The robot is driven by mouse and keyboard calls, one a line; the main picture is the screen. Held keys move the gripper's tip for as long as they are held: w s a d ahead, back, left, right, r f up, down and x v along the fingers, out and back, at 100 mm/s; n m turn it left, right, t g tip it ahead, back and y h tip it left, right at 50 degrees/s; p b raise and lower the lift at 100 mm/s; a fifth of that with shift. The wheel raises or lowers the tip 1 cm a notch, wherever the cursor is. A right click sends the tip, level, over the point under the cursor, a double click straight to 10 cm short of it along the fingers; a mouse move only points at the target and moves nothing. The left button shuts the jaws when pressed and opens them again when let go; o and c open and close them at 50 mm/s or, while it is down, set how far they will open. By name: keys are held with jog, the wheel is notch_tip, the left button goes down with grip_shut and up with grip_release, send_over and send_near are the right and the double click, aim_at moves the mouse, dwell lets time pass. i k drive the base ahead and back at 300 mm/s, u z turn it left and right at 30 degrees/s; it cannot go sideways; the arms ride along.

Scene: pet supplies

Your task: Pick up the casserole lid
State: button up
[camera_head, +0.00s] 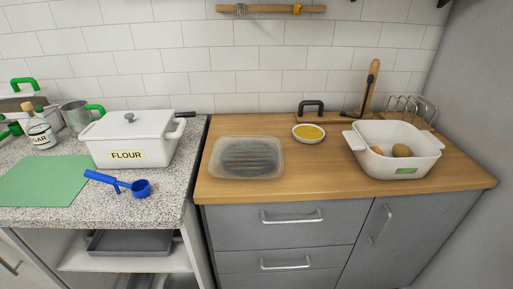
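A white lid with a grey knob (129,117) sits closed on a white rectangular container (160,152) labelled FLOUR, on the speckled counter at left. At the far left edge, a partly cut-off pot has a green handle (24,84) on top. An open white two-handled dish (425,157) with a green label and round brown items inside stands on the wooden counter at right, with no lid on it. No label marks any of these as the casserole lid, so I cannot tell which it is. My gripper is not in view.
A blue measuring cup (141,188) lies before the FLOUR container, beside a green mat (40,182). A clear tub (247,157), a yellow-filled bowl (308,134) and a wire rack (410,107) occupy the wooden counter. Its front middle is clear (315,180).

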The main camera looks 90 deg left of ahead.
aim_at(239, 156)
jog(key=u, duration=0.05)
jog(key=k, duration=2.1)
jog(key=u, duration=2)
jog(key=i, duration=1.05)
jog(key=z, duration=0.05)
